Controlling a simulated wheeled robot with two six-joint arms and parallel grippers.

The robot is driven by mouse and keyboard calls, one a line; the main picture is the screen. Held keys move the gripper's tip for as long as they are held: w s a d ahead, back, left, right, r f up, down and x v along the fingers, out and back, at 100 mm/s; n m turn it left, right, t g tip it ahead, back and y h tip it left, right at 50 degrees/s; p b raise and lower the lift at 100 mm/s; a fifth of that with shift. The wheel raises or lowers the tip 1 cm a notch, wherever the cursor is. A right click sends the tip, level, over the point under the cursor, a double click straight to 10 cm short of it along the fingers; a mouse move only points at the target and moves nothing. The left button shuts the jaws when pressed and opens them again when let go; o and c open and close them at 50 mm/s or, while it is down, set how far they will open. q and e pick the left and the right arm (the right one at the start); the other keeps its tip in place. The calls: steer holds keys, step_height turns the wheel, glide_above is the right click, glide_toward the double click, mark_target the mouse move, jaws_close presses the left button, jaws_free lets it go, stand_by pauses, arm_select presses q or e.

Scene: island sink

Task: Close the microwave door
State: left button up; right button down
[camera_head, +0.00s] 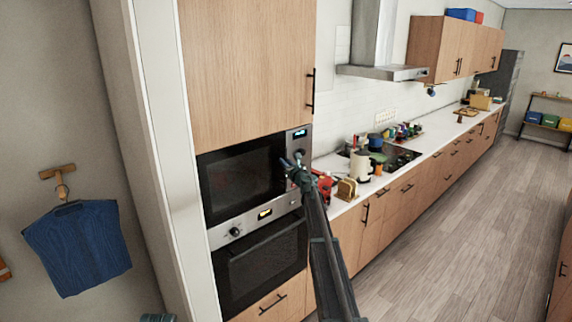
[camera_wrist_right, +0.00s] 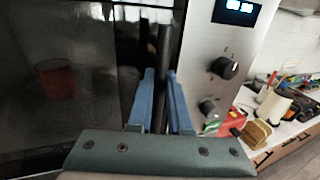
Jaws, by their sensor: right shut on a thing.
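The microwave (camera_head: 240,177) is built into a tall wooden cabinet, with a dark glass door and a steel control panel on its right. The door looks flush or nearly flush with the front; I cannot tell if a small gap is left. My right gripper (camera_head: 294,165) is at the door's right edge, beside the panel. In the right wrist view its blue fingers (camera_wrist_right: 160,100) are closed around the dark vertical door handle (camera_wrist_right: 164,62). The control panel (camera_wrist_right: 222,45) with display and knobs is just right of the fingers.
An oven (camera_head: 262,262) sits below the microwave. A blue garment (camera_head: 78,247) hangs on the left wall. The floor (camera_head: 440,250) at right is clear.

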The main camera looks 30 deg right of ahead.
steer(key=shift+w, duration=0.3)
steer(key=c, duration=0.8)
jaws_free()
steer(key=shift+c, duration=0.2)
steer(key=shift+a, duration=0.2)
steer(key=s, duration=1.4)
steer(key=shift+a, duration=0.1)
